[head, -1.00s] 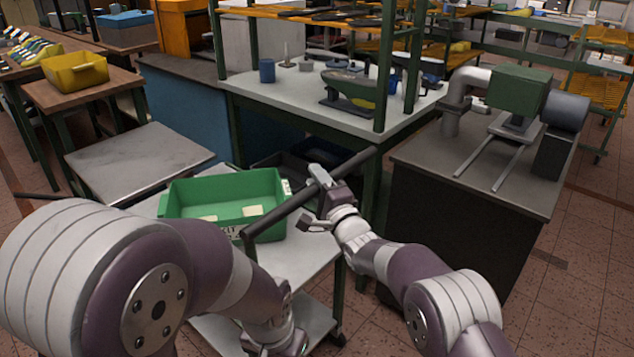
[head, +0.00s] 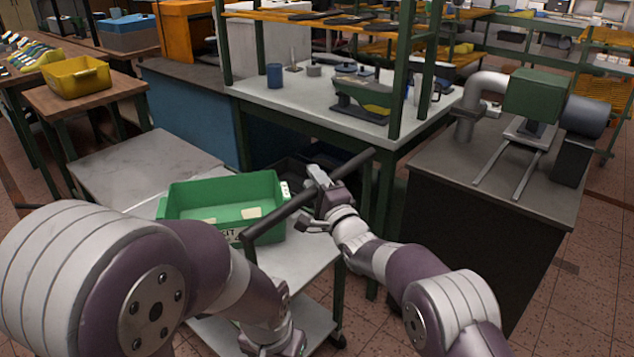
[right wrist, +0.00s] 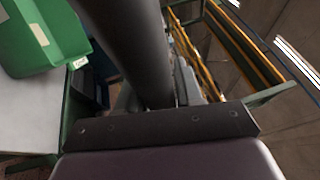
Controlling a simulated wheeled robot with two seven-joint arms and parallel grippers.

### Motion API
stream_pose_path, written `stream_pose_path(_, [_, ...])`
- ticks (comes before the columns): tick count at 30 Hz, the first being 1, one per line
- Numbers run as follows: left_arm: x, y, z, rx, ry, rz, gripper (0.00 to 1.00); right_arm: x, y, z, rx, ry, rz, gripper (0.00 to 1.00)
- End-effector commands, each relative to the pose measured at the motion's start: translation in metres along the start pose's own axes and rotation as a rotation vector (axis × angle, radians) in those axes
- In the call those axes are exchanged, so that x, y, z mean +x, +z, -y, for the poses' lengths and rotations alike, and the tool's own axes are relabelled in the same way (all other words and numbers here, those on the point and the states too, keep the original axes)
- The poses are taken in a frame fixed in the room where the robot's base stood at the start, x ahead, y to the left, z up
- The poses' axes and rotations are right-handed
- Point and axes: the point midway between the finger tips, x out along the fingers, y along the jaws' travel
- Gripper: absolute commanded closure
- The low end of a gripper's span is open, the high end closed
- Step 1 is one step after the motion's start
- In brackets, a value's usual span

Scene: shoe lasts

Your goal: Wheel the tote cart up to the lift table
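The tote cart (head: 298,262) has a grey top, a lower shelf and a dark handle bar (head: 275,220) slanting up to the right. A green tote (head: 215,215) sits on its top; part of it also shows in the right wrist view (right wrist: 45,35). A low grey plate-topped table, apparently the lift table (head: 135,165), stands at the cart's far left; I cannot tell whether their edges touch. My right gripper (head: 318,190) is closed around the handle bar, which fills the middle of the right wrist view (right wrist: 135,50). My left arm reaches down at bottom centre; its fingers are not clear.
A workbench (head: 300,95) with a green frame stands just beyond the cart. A dark cabinet (head: 480,230) carrying a green-and-grey machine (head: 535,95) is close on the right. A wooden table with a yellow bin (head: 75,77) is at the left. Tiled floor is clear at lower right.

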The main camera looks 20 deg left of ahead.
Motion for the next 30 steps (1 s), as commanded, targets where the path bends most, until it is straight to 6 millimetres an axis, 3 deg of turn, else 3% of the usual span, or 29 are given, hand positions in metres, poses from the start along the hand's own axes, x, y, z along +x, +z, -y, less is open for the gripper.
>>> stream_pose_path(2, [0.000, 0.000, 0.000, 0.000, 0.000, 0.000, 0.66, 0.002, 0.003, 0.005, -0.002, -0.009, 0.006, 0.45])
stream_pose_path(10, [0.000, 0.000, 0.000, 0.000, 0.000, 0.000, 0.66, 0.000, 0.002, 0.002, -0.001, -0.004, 0.003, 0.45])
stream_pose_path(14, [-0.001, 0.000, 0.000, 0.000, 0.000, 0.000, 0.66, -0.010, 0.001, 0.003, 0.000, -0.003, 0.002, 0.45])
stream_pose_path(24, [-0.003, 0.000, 0.000, 0.000, 0.000, 0.000, 0.66, -0.084, 0.002, 0.003, -0.001, -0.004, 0.003, 0.45])
stream_pose_path(30, [-0.004, 0.000, 0.000, 0.000, 0.000, 0.000, 0.66, -0.118, 0.003, 0.003, -0.001, -0.005, 0.006, 0.45])
